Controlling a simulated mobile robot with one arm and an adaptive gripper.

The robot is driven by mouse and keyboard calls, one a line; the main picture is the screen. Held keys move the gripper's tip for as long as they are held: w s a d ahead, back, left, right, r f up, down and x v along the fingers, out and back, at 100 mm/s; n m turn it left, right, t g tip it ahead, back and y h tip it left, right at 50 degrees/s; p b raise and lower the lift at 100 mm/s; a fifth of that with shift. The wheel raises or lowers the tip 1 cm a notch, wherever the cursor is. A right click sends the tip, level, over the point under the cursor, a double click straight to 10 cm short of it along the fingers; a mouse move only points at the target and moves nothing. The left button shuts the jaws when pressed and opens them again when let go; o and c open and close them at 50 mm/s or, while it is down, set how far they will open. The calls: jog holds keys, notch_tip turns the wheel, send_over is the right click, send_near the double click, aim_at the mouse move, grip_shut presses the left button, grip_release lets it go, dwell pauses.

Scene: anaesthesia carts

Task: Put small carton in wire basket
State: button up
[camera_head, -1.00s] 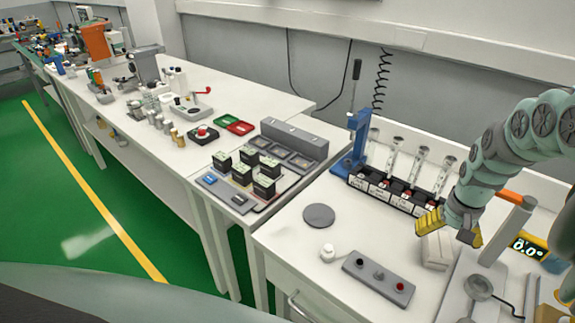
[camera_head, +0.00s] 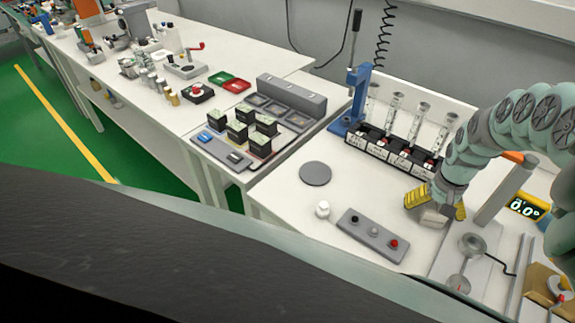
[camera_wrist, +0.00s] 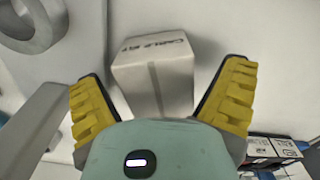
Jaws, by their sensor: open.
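The small carton is a pale box (camera_wrist: 155,75) marked "CABLE KIT" in the wrist view. It stands on the white bench, and its pale side (camera_head: 431,217) shows in the head view, partly hidden by my gripper. My gripper (camera_head: 436,203) is open, with its yellow ribbed fingers on either side of the carton. In the wrist view my gripper (camera_wrist: 163,78) shows a gap between the carton and each finger; I cannot tell whether either one touches it. I do not see a wire basket in either view.
A black rack with glass tubes (camera_head: 394,153) and a blue lever press (camera_head: 352,100) stand behind. A grey control box (camera_head: 373,236), a white knob (camera_head: 323,209) and a grey disc (camera_head: 315,173) lie to the left.

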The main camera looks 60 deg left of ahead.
jog(key=shift+f, duration=0.45)
jog(key=c, duration=1.3)
jog(key=shift+r, duration=0.2)
